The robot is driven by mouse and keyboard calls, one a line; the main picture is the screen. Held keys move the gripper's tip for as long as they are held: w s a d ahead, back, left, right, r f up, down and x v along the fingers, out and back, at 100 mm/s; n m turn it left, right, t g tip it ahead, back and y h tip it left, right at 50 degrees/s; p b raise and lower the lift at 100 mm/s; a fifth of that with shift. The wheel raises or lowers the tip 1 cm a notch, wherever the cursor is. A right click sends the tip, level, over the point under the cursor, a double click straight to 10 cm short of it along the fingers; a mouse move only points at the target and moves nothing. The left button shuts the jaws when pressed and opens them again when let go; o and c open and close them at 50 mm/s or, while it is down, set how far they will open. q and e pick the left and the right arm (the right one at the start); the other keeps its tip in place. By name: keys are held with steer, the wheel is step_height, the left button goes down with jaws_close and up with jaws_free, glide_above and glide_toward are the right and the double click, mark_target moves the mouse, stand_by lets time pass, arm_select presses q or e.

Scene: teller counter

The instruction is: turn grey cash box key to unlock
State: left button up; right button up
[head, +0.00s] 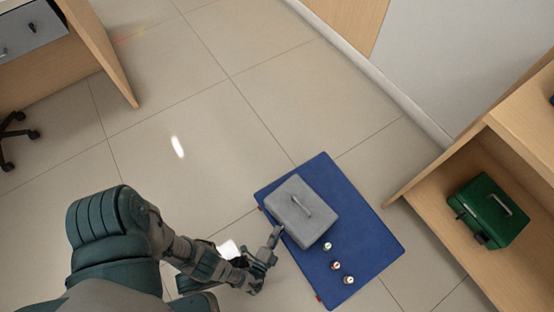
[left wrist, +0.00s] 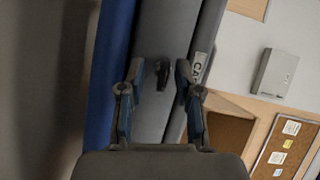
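The grey cash box (head: 304,218) lies on a blue mat (head: 365,240) on the floor, its handle on top. My left gripper (head: 277,236) is at the box's near left side, close to its front face. In the left wrist view the box's grey front (left wrist: 152,28) fills the middle, and a small dark key (left wrist: 162,73) sticks out of it. My left gripper (left wrist: 159,80) is open, with one finger on each side of the key and a gap to each. My right gripper is not in view.
Several small round items, one a white-topped piece (head: 328,246), stand on the mat near the box. A green cash box (head: 489,211) sits in a wooden shelf unit (head: 425,188) at the right. A desk (head: 102,50) is at upper left. The tiled floor between is clear.

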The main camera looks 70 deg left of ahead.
arm_select(q)
steer(key=shift+r, duration=5)
